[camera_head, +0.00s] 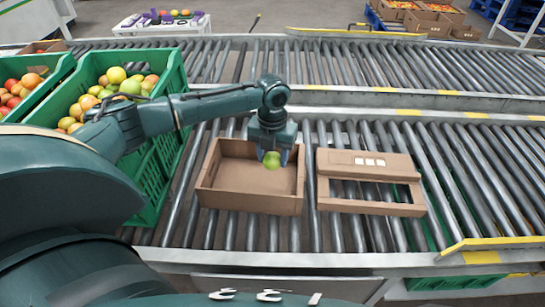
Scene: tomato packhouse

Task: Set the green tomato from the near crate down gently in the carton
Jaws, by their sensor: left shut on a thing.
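My left gripper (272,157) is shut on a green tomato (272,160). It points down over the open brown carton (250,207), toward the carton's back right part. The carton stands on the roller conveyor and looks otherwise empty. I cannot tell whether the tomato touches the carton floor. The near green crate (172,160) at the left holds several tomatoes, mostly orange, with some yellow and greenish ones. My left arm crosses in front of part of it. My right gripper is not in view.
A second brown cardboard piece (368,162) with a wide opening lies right of the carton. Another green crate (58,75) of red and orange tomatoes is at the far left. Bare rollers (470,180) lie to the right. A white table (160,27) stands behind.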

